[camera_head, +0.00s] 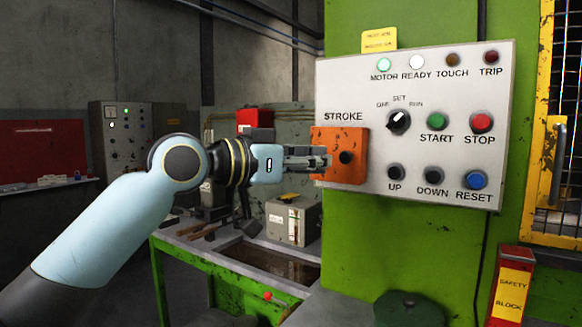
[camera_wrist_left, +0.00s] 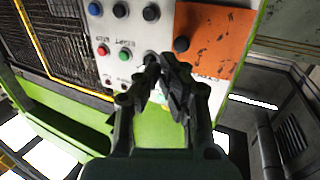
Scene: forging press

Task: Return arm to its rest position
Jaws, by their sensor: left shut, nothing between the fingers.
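My left arm comes in from the left in the head view. Its gripper (camera_head: 322,161) is shut and empty, with its fingertips in front of the left edge of the orange STROKE plate (camera_head: 340,169). I cannot tell whether they touch it. The plate has a dark button in its middle. In the left wrist view the shut fingers (camera_wrist_left: 160,62) point at the control panel (camera_wrist_left: 108,22), with the orange plate to their right. My right gripper is not in view.
The green press body (camera_head: 350,240) carries the panel. Below the arm stands a workbench (camera_head: 180,245) with tools and a grey box (camera_head: 292,221). A yellow-framed mesh guard (camera_head: 555,170) and a red safety block (camera_head: 511,290) are at the right. Open air lies above my arm.

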